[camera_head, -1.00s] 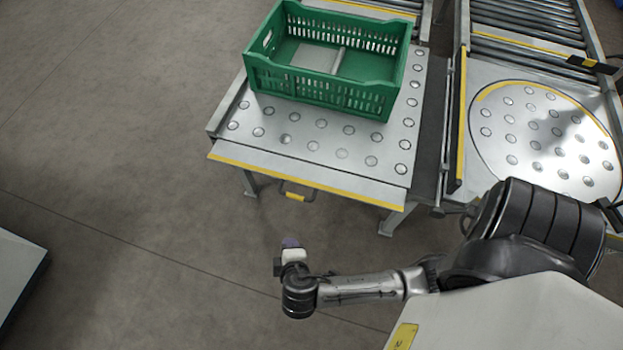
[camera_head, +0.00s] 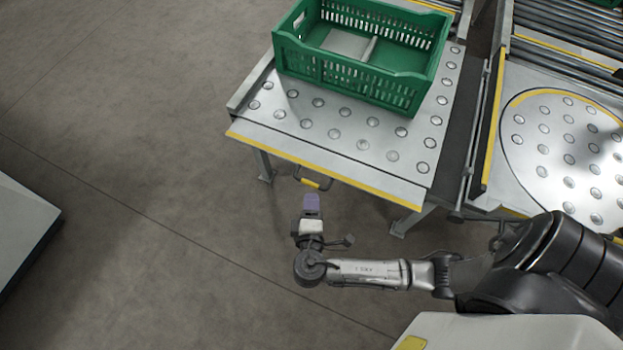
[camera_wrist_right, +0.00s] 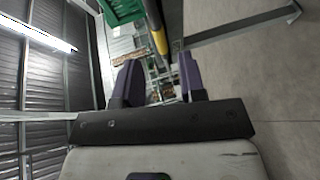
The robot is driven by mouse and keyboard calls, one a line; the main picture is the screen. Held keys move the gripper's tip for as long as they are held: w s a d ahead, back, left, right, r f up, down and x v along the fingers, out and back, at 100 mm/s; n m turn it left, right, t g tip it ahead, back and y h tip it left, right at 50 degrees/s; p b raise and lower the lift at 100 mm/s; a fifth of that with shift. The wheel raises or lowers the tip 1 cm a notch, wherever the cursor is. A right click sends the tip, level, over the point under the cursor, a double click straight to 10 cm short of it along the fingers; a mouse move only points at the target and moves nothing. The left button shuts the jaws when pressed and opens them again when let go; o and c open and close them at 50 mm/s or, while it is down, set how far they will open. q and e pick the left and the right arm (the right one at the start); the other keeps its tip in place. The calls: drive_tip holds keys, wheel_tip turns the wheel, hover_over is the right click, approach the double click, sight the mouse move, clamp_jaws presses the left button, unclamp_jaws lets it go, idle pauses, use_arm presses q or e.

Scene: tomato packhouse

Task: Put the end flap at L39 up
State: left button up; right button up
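The end flap (camera_head: 323,168) is a plain metal strip with a yellow edge along the front of the ball table (camera_head: 388,155). It is not standing up; its exact tilt is hard to tell. A handle with a yellow grip (camera_head: 311,184) shows below its edge. No L39 label is readable. My right gripper (camera_head: 311,203), with purple fingers, is just in front of and apart from the handle in the head view. In the right wrist view the two fingers (camera_wrist_right: 160,80) stand apart with nothing between them. My left gripper is not in view.
A green crate (camera_head: 350,77) with slotted walls sits on the ball table behind the flap. A round ball turntable (camera_head: 548,150) and rollers (camera_head: 566,78) are at the right. A pale block (camera_head: 22,225) stands at the left edge. The floor left of the table is clear.

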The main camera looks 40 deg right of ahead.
sight(312, 184)
drive_tip(key=shift+b+x, duration=1.35)
drive_tip(key=shift+x, duration=2.1)
clamp_jaws()
